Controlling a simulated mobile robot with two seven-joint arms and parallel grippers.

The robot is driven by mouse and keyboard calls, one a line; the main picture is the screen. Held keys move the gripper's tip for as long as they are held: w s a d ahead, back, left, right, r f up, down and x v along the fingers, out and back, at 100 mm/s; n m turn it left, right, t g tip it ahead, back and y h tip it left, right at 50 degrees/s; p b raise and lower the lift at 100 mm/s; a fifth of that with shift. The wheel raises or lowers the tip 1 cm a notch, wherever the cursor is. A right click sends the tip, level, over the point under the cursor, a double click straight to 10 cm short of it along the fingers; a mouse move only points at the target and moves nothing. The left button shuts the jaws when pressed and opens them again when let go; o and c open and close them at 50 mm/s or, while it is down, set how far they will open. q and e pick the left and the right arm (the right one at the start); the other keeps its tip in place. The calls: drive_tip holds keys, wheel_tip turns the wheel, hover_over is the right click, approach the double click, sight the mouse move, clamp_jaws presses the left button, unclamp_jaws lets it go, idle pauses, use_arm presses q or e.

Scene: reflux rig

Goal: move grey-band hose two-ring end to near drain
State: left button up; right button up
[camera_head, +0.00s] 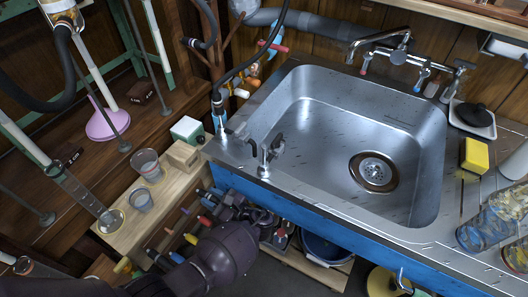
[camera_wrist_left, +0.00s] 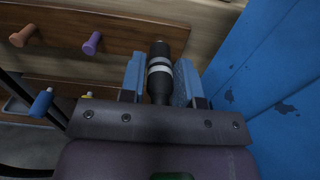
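In the left wrist view, a black hose end (camera_wrist_left: 160,50) with two pale rings, one whiter and one greyer, stands between the blue fingers of my left gripper (camera_wrist_left: 160,78). Both fingers appear to press on its sides, so the gripper looks shut on it. In the head view my left gripper (camera_head: 238,208) is low at the front of the blue counter, beside the pegs; the hose end cannot be made out there. The round drain (camera_head: 374,172) is in the floor of the steel sink (camera_head: 318,130). My right gripper is not in view.
A wooden peg rail (camera_wrist_left: 65,35) and the blue counter side (camera_wrist_left: 255,75) flank the gripper. Small fittings (camera_head: 264,155) stand on the sink's left rim. Cups (camera_head: 146,163) sit on the left bench. A yellow sponge (camera_head: 474,155) lies right of the sink. The sink is empty.

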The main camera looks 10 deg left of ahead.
sight(216, 201)
use_arm(q)
clamp_jaws()
drive_tip(key=shift+d, duration=0.2)
drive_tip(key=shift+v, duration=2.8)
